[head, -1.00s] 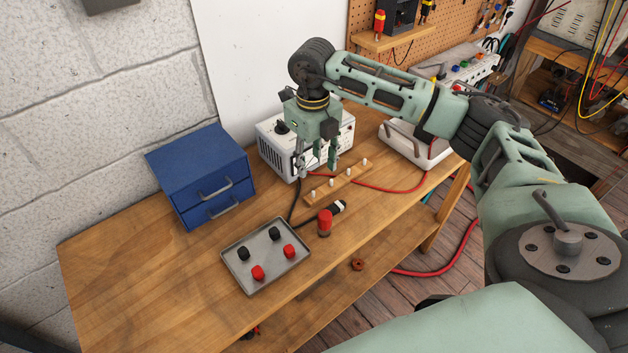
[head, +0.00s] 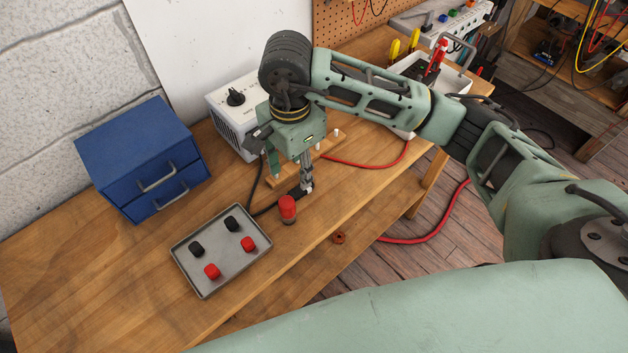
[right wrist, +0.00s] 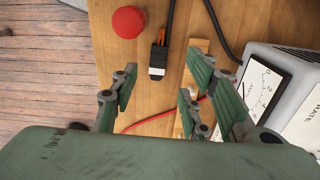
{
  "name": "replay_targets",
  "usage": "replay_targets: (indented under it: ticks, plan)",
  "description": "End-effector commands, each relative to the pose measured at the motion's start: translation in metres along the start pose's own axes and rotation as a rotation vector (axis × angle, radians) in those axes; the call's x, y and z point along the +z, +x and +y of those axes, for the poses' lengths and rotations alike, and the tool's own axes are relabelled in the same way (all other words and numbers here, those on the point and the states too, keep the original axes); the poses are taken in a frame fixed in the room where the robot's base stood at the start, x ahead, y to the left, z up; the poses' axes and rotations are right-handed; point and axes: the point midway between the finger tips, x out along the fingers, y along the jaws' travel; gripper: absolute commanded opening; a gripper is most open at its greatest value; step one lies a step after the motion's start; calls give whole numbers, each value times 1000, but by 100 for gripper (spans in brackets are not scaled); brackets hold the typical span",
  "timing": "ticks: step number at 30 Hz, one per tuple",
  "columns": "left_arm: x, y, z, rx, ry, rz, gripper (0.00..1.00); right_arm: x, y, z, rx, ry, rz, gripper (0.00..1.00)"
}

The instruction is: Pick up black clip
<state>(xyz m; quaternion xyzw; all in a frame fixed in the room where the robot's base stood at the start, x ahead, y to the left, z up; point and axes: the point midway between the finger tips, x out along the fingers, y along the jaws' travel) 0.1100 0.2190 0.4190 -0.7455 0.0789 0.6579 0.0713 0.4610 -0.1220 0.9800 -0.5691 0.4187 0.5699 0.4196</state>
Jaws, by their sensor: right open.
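The black clip (right wrist: 157,62) lies on the wooden bench at the end of a dark cable in the right wrist view. In the head view the clip (head: 296,191) is partly hidden by a finger of my right gripper. My right gripper (head: 289,176) is open and empty, pointing down over the bench near the clip. In the right wrist view the clip shows between the two spread fingers of the gripper (right wrist: 163,78), toward the top of the picture. My left gripper is not in view.
A red cylinder (head: 288,208) stands close beside the clip. A wooden strip with pegs (head: 325,147) and a white meter box (head: 232,120) stand behind. A grey tray (head: 207,285) holds red and black caps. A blue drawer cabinet (head: 140,150) is at the left.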

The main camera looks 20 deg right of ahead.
Motion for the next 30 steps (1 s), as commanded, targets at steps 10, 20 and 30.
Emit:
replay_targets:
  ticks: [10, 20, 30]
  plan:
    - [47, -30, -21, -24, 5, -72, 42, -7, 42, 4, 8, 8, 1, 42]
    - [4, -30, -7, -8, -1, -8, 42, -8, 68, 2, 0, 6, 2, 42]
    - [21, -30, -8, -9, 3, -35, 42, -8, 67, 2, 0, 7, 2, 22]
